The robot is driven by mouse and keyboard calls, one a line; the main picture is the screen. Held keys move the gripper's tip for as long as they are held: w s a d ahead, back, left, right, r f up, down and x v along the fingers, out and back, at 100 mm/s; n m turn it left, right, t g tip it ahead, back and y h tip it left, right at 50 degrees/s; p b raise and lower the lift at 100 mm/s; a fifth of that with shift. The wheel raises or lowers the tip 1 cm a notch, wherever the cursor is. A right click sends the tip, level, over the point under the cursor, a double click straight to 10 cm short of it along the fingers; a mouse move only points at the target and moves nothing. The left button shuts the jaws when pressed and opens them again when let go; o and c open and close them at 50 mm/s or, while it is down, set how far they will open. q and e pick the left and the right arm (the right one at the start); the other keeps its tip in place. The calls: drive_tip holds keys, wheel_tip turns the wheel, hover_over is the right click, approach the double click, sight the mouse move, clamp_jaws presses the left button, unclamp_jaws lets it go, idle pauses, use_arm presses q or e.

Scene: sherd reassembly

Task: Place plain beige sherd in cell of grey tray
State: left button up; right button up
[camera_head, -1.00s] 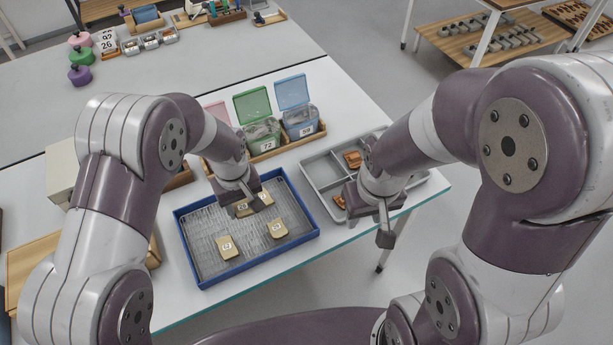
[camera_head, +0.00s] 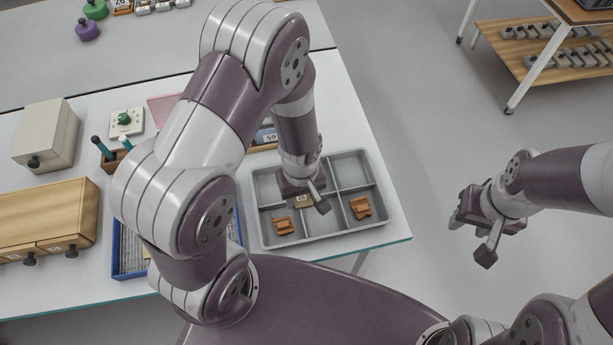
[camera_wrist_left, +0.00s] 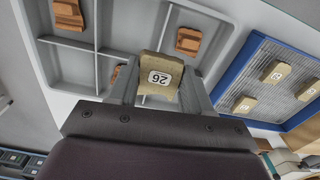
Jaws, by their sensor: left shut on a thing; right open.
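My left gripper (camera_head: 307,199) is shut on a beige sherd (camera_head: 303,202) with a white number label. It holds the sherd over the middle of the grey tray (camera_head: 325,236); the sherd also shows between the fingers in the left wrist view (camera_wrist_left: 160,75). The tray has several cells. Orange sherds lie in its front left cell (camera_head: 283,226) and front right cell (camera_head: 360,207). In the left wrist view another orange piece (camera_wrist_left: 117,73) is partly hidden by the gripper. My right gripper (camera_head: 472,232) is open and empty, right of the table over the floor.
The blue tray (camera_head: 117,245) is mostly hidden behind my left arm; in the left wrist view it holds beige sherds (camera_wrist_left: 275,72). A wooden drawer box (camera_head: 48,215) and a beige box (camera_head: 47,138) stand at left. The table's front edge lies just before the grey tray.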

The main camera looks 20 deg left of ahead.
use_arm(q)
drive_tip(key=w+a+f, duration=0.2)
drive_tip(key=a+f, duration=0.1)
drive_tip(key=a, duration=0.2)
drive_tip(key=p, duration=0.1)
hover_over(275, 190)
drive_tip(key=f, duration=0.3)
drive_tip(key=shift+s+d+f, duration=0.15)
drive_tip(key=shift+d, duration=0.2)
drive_tip(key=f, duration=0.4)
drive_tip(key=shift+a+f, duration=0.15)
drive_tip(key=shift+a, duration=0.15)
use_arm(e)
drive_tip(key=shift+s+a+r, duration=0.1)
drive_tip(key=shift+a+r, duration=0.1)
drive_tip(key=shift+r, duration=0.25)
drive_tip(key=shift+s+a+r, duration=0.1)
drive_tip(key=shift+a+r, duration=0.1)
drive_tip(key=shift+r, duration=0.2)
use_arm(q)
drive_tip(key=shift+f, duration=0.1)
drive_tip(key=shift+f, duration=0.15)
drive_tip(key=o, duration=0.9)
drive_tip(key=shift+c, duration=0.2)
drive_tip(key=shift+o, duration=0.9)
use_arm(e)
drive_tip(key=shift+f, duration=0.15)
